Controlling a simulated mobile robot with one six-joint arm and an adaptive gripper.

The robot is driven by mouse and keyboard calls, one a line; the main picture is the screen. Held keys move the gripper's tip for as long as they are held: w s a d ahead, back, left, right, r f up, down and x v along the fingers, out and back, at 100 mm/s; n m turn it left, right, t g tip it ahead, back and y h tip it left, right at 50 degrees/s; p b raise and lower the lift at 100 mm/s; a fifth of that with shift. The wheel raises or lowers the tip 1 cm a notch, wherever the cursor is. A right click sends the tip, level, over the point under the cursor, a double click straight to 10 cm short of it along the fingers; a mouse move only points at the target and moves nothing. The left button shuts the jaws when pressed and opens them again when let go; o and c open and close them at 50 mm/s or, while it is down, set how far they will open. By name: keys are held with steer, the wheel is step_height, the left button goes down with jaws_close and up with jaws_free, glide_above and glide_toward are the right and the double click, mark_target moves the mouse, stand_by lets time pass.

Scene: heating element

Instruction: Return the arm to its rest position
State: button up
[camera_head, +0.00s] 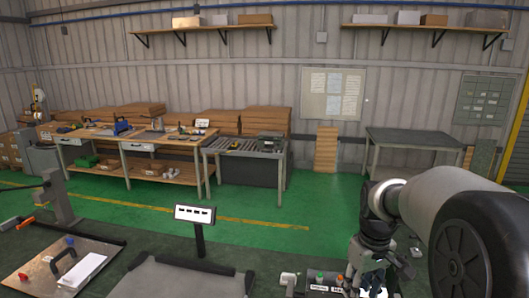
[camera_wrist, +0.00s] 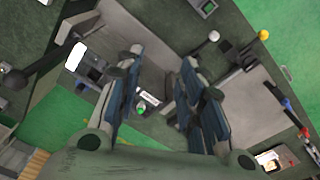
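My arm reaches in from the right of the head view, with its grey link in front. My gripper (camera_head: 369,276) hangs downward at the bottom of that view. In the wrist view my gripper (camera_wrist: 158,88) is open, with its two blue-padded fingers apart and nothing held between them. A small control box with a green button (camera_wrist: 141,107) shows below and beyond the gap between the fingers. I cannot tell how far below the fingertips it is.
A board with a dark handle (camera_head: 66,262) lies at the lower left. A small sign on a post (camera_head: 194,215) stands at the front middle. Workbenches (camera_head: 135,146) and a roller table (camera_head: 245,146) line the back wall. Green floor (camera_head: 320,208) lies clear between.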

steer(key=s+a+f+m+t+b, duration=0.1)
steer(key=s+b, duration=0.3)
steer(key=s, duration=0.4)
steer(key=s+a+f+m+t+b, duration=0.1)
steer(key=s+a+f+b, duration=0.2)
steer(key=s, duration=0.5)
steer(key=s+a+f+m+t+b, duration=0.1)
steer(key=s+a+f+t+b, duration=0.1)
steer(key=s+a+b, duration=0.2)
steer(key=s+b, duration=0.2)
steer(key=s, duration=0.2)
steer(key=shift+a+f, duration=0.2)
steer(key=shift+f, duration=0.1)
